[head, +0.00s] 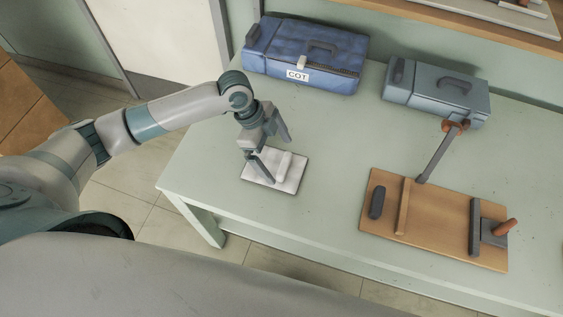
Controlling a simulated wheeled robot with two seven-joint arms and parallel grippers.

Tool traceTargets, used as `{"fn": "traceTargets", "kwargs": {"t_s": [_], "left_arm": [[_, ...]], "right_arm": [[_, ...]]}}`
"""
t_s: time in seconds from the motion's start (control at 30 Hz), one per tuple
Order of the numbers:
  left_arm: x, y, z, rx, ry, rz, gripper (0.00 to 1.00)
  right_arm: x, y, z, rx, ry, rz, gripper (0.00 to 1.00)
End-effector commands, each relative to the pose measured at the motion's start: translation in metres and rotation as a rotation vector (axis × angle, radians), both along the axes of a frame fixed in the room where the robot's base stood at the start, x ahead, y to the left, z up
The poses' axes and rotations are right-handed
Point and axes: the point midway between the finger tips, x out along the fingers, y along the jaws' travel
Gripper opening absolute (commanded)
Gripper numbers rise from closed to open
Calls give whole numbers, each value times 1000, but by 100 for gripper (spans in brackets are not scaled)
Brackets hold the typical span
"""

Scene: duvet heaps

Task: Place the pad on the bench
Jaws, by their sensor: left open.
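The pad (292,179) is a flat white slab with a raised pale bar on top. It lies flat on the pale green bench (330,135), near its left front edge. My left gripper (277,158) is directly over the pad, pointing down. Its fingers are apart, one on each side of the raised bar as seen here. I cannot tell whether they touch the pad. The gripper covers the pad's back left part. My right gripper does not show.
A blue case (300,48) labelled COT and a grey-blue case (437,91) stand at the bench's back. A wooden board (432,215) with bars, a long dark lever and an orange-brown handle lies at the right. Bare bench top separates the pad and the board.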

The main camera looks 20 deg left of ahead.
Motion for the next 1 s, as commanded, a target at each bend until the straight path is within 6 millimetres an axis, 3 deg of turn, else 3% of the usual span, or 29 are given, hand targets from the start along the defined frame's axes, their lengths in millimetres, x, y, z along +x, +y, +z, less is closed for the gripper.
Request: {"fn": "traceTargets", "kwargs": {"t_s": [0.2, 0.4, 1.0], "left_arm": [[1, 15, 36, 0, -5, -1, 100], [2, 24, 57, 0, -2, 0, 100], [1, 26, 64, 0, 0, -1, 100]], "right_arm": [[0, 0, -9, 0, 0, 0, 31], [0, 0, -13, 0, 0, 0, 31], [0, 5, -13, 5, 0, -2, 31]]}}
